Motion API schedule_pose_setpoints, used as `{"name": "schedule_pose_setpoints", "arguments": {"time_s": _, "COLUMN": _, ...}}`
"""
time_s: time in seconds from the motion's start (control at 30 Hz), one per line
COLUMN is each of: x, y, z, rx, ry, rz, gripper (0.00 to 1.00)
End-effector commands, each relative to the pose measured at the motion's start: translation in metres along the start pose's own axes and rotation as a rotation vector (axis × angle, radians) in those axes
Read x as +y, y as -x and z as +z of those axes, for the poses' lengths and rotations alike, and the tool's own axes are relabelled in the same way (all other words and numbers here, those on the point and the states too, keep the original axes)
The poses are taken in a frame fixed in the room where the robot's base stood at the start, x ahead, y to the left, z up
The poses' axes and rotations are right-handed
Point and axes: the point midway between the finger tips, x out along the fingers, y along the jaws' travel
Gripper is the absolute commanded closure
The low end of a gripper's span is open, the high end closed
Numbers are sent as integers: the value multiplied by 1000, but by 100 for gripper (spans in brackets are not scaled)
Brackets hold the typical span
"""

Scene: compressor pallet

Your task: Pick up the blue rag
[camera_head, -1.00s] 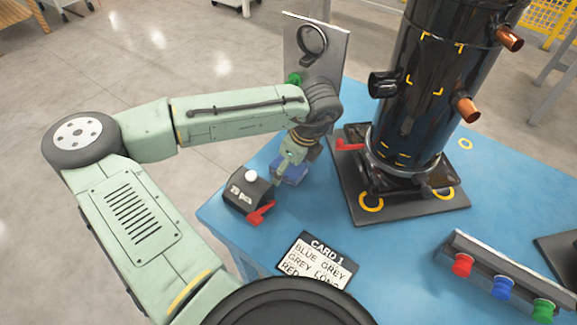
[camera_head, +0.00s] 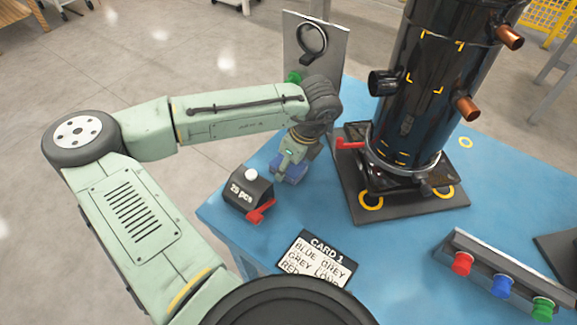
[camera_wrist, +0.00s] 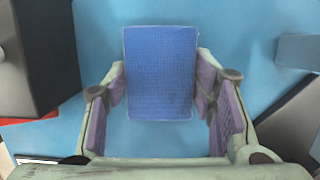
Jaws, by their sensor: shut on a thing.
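The blue rag (camera_wrist: 160,72) is a folded, flat-looking rectangular block with a woven surface. In the wrist view it lies between the two purple-padded fingers of my gripper (camera_wrist: 160,88), one at each side. My gripper is shut on it. In the head view my gripper (camera_head: 286,174) points down at the blue table top, and the rag (camera_head: 295,178) is partly hidden behind the fingers. The rag appears at or very near the table surface; I cannot tell any gap.
A dark box with a white knob and red lever (camera_head: 246,192) stands close left of my gripper. The black compressor (camera_head: 410,110) on its dark base is to the right. An upright grey panel (camera_head: 325,45) stands behind. A card (camera_head: 315,262) and a button bar (camera_head: 500,280) are in front.

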Motion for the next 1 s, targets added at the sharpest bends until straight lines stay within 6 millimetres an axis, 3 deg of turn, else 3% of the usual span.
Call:
{"name": "schedule_pose_setpoints", "arguments": {"time_s": 0.27, "x": 0, "y": 3, "z": 1, "rx": -1, "ry": 0, "rz": 0, "gripper": 72}}
{"name": "schedule_pose_setpoints", "arguments": {"time_s": 0.57, "x": -1, "y": 33, "z": 10, "rx": 0, "ry": 2, "rz": -3, "gripper": 72}}
{"name": "schedule_pose_setpoints", "arguments": {"time_s": 1.0, "x": 30, "y": 69, "z": -89, "rx": 0, "ry": -9, "rz": -3, "gripper": 72}}
